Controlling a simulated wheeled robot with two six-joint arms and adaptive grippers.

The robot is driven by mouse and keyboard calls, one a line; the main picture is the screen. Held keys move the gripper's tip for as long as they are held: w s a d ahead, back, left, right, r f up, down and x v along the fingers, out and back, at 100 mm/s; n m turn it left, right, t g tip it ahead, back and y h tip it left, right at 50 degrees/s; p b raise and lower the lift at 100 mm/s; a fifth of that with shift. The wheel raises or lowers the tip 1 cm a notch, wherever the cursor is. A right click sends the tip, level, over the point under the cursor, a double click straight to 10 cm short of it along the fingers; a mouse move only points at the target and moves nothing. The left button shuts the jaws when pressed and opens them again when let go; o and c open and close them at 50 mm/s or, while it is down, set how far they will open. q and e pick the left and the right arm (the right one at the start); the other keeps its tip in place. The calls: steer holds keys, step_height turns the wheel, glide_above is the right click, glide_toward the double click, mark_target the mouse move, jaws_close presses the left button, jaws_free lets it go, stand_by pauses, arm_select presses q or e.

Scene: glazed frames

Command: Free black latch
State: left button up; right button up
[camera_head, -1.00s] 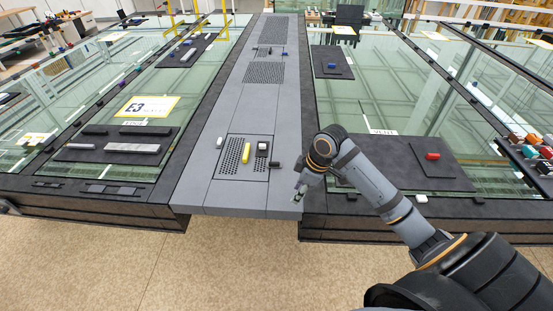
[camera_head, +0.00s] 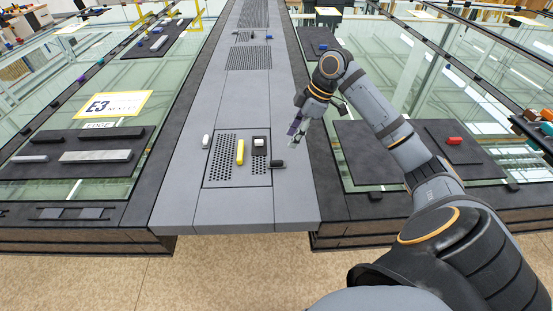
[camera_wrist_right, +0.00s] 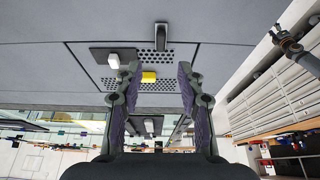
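A small black latch (camera_head: 277,163) lies at the right edge of a perforated panel (camera_head: 222,176) on the grey central table. The dark bar-shaped piece at the panel edge in the right wrist view (camera_wrist_right: 161,37) looks like the same latch. My right gripper (camera_head: 295,136) is above the table, behind and slightly right of the latch, apart from it. In the right wrist view my right gripper (camera_wrist_right: 159,68) has its fingers spread with nothing gripped. My left gripper does not show.
Glass tables flank the centre; a red block (camera_head: 454,141) lies at the right. The front of the grey table is clear.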

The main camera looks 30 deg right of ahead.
mark_target(278, 161)
steer(key=p+x, duration=0.1)
steer(key=x, duration=0.3)
steer(key=shift+s+a+f, duration=0.1)
steer(key=shift+a+f, duration=0.2)
steer(key=shift+f, duration=0.05)
steer(key=x, duration=0.5)
steer(key=shift+w+d+f+p, duration=0.1)
steer(key=shift+w+p, duration=0.15)
steer(key=shift+p, duration=0.15)
steer(key=shift+f, duration=0.15)
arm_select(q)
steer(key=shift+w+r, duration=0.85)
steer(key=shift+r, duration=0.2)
arm_select(e)
steer(key=shift+s, duration=0.1)
steer(key=shift+c, duration=0.4)
jaws_close()
